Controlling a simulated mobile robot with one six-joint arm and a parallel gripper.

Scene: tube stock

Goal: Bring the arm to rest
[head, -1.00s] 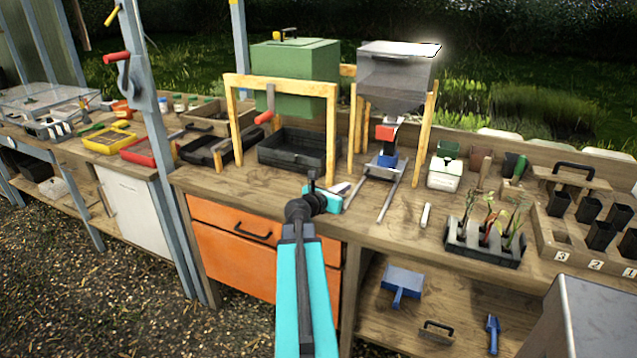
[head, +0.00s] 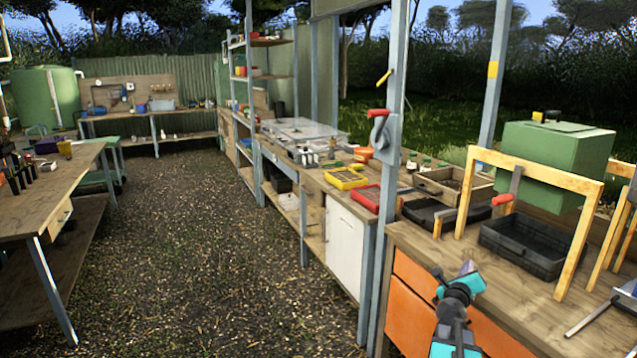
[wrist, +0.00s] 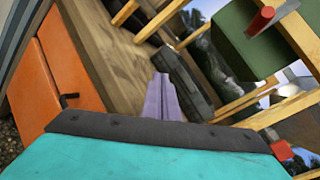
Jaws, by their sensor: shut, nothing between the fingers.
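My gripper (head: 468,268) is at the lower right of the head view, at the end of my turquoise and black arm. It shows over the bench's front edge, above the orange drawers (head: 415,300). Its fingers are shut with nothing between them. In the wrist view the closed fingers (wrist: 165,97) look pale purple and point toward the bench top and a dark tray. From these views I cannot tell whether they touch the bench.
A black tray (head: 535,243) stands under a wooden frame (head: 540,172), with a green box (head: 555,150) behind. A grey post (head: 393,110) rises left of my gripper. A gravel aisle (head: 200,240) lies open between the benches.

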